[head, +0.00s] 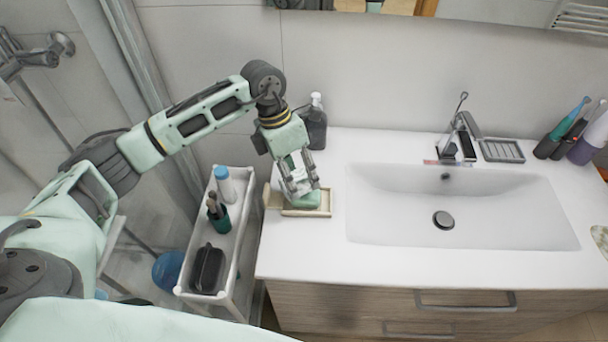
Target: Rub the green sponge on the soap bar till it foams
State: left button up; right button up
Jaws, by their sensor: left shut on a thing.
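My left gripper (301,184) points down at the left end of the white counter, shut on the green sponge (306,199). The sponge is low over a cream-coloured dish (318,211) and shows below the fingers. A pale upright piece (268,196) stands at the dish's left end. I cannot make out the soap bar separately; the sponge and fingers cover much of the dish. No foam can be seen at this size. My right gripper is not in view.
A dark pump bottle (316,124) stands behind the gripper. The sink basin (400,215) and tap (462,130) are to the right. A white cart (239,238) with bottles and a black case (207,268) stands left of the counter. The counter front is clear.

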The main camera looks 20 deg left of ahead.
pick_arm(q)
jog(key=shift+w+d+r, duration=0.1)
jog(key=shift+w+d, duration=0.1)
jog(key=shift+d, duration=0.5)
jog(key=shift+w+d, duration=0.2)
jog(key=shift+d, duration=0.45)
jog(key=shift+a, duration=0.15)
